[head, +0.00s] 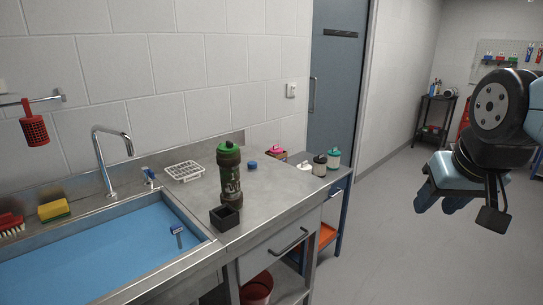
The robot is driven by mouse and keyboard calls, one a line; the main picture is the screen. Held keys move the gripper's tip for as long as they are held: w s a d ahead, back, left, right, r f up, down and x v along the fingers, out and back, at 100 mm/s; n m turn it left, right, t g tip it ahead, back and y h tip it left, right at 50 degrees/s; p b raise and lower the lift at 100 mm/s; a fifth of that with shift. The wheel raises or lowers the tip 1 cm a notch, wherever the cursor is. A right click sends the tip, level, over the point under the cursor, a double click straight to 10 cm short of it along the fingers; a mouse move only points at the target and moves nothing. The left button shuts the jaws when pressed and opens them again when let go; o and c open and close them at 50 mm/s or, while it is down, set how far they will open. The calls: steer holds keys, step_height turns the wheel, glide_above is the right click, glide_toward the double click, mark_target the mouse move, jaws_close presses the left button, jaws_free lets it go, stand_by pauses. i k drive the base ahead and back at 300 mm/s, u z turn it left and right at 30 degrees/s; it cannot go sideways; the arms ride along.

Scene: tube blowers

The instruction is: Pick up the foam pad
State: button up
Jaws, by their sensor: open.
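No thing in the head view can be named the foam pad with certainty. A yellow sponge-like block (54,210) lies on the ledge behind the sink at the left. A small black square block (225,217), dark on top, sits on the steel counter in front of an upright dark green cylinder (229,180). My gripper (466,208) hangs at the right over the floor, open and empty. It is well apart from the counter and everything on it. Part of it is hidden by its own links.
The sink (90,250) has a blue basin and a tall faucet (108,160). A white rack (184,171), a blue cap (253,165), a pink item (277,151) and small jars (320,165) stand toward the counter's back and right. The floor (400,240) at right is clear.

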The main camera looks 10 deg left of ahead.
mark_target(252, 165)
steer(key=u, duration=0.2)
steer(key=i, duration=1.15)
steer(key=u, duration=0.6)
steer(key=k, duration=0.85)
steer(key=u, duration=0.2)
steer(key=i, duration=0.9)
steer(key=z, duration=0.1)
